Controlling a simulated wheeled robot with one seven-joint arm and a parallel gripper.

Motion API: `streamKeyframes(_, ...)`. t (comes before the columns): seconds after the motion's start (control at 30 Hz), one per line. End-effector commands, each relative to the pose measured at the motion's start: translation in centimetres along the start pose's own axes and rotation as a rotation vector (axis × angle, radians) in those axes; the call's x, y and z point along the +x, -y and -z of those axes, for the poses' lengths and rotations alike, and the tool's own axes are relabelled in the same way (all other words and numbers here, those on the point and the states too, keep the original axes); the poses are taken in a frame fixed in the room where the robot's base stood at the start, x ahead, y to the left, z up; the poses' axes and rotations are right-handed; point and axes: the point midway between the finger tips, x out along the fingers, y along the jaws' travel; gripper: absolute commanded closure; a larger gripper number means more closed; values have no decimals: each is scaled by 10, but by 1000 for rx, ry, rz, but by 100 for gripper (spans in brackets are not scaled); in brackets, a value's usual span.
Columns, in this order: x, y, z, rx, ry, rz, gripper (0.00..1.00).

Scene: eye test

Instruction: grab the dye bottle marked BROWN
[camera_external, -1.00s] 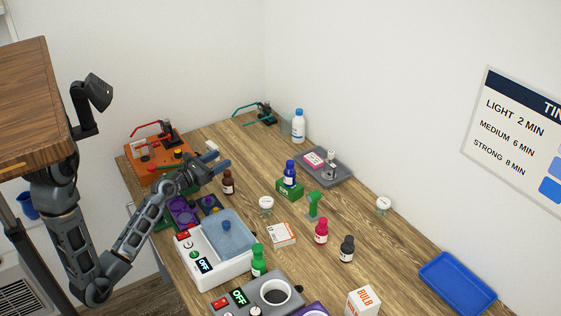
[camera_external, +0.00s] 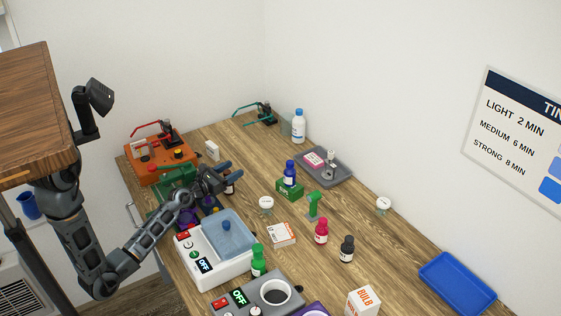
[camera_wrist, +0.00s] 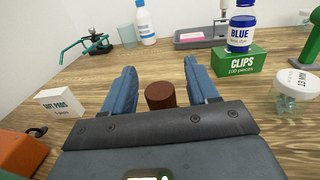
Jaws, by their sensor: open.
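A bottle with a brown cap (camera_wrist: 160,95) stands between the two blue fingers of my gripper (camera_wrist: 160,72) in the wrist view. Only the cap shows; its body and label are hidden behind the gripper's palm. In the external view, part of the brown bottle (camera_external: 229,188) shows just below the fingers of my gripper (camera_external: 232,171). The gripper is open, with a gap between each finger and the cap in the wrist view.
A BLUE bottle (camera_wrist: 241,33) stands on the green CLIPS box (camera_wrist: 236,63). A small pads box (camera_wrist: 60,103) is at left, a lidded jar (camera_wrist: 293,88) at right. Green (camera_external: 258,260), red (camera_external: 321,231) and black (camera_external: 347,249) bottles stand nearer.

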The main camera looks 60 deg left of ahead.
Motion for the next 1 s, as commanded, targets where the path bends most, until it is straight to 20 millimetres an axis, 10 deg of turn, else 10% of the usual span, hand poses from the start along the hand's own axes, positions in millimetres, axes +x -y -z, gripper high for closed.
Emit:
streamKeyframes(0.27,3,0,0,0,1,0,41)
streamKeyframes(1.0,3,0,0,0,1,0,100)
